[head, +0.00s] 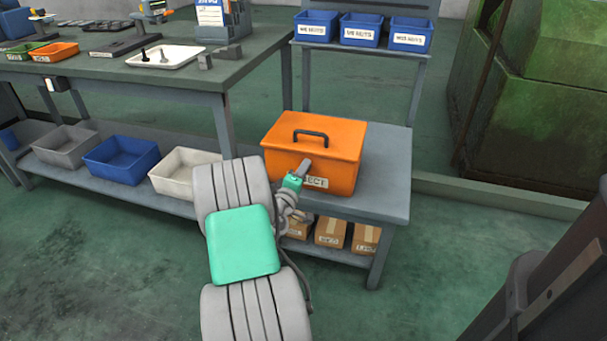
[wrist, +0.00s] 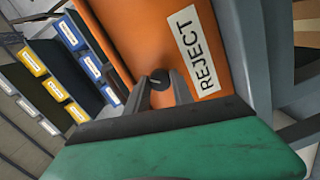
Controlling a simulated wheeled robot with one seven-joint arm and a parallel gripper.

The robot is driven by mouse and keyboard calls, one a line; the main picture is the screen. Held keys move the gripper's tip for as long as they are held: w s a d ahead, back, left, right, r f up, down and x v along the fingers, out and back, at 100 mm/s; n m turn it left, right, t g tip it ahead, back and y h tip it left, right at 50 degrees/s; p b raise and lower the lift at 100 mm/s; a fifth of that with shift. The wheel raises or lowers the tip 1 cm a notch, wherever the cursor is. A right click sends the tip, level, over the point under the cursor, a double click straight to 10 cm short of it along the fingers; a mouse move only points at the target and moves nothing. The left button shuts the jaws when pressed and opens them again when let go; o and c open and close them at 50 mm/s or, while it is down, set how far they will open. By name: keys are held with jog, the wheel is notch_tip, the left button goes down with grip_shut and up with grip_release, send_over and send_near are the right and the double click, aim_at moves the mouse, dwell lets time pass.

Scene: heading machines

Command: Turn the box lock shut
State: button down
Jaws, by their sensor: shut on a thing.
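The orange box (head: 330,150) with a closed lid and a dark handle on top stands on a grey stand. It also fills the upper middle of the wrist view (wrist: 135,35), with a white "REJECT" label on its front. The dark round lock (wrist: 158,79) sits on the box front beside the label. My gripper (wrist: 160,88) is at the box front with its two fingers shut on the lock, one on each side. In the head view my gripper (head: 302,170) reaches the front of the box and hides the lock and part of the label.
The grey stand (head: 385,185) holds the box, with cardboard boxes (head: 330,233) on its lower shelf and blue bins (head: 361,30) on a rack above. A workbench (head: 190,75) with trays is at the left.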

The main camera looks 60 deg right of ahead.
jog(key=shift+s+m+t+b, duration=0.1)
jog(key=shift+m+t+b, duration=0.3)
jog(key=shift+m+b, duration=3.35)
jog(key=shift+m+p, duration=0.9)
jog(key=shift+m, duration=0.15)
jog(key=c, duration=1.1)
grip_release()
jog(key=a, duration=0.2)
jog(key=a+p, duration=0.1)
jog(key=a, duration=0.2)
jog(key=s+a, duration=0.1)
jog(key=a, duration=0.1)
jog(key=shift+s+a+r, duration=0.1)
jog(key=shift+a+r, duration=0.2)
jog(key=shift+a, duration=0.05)
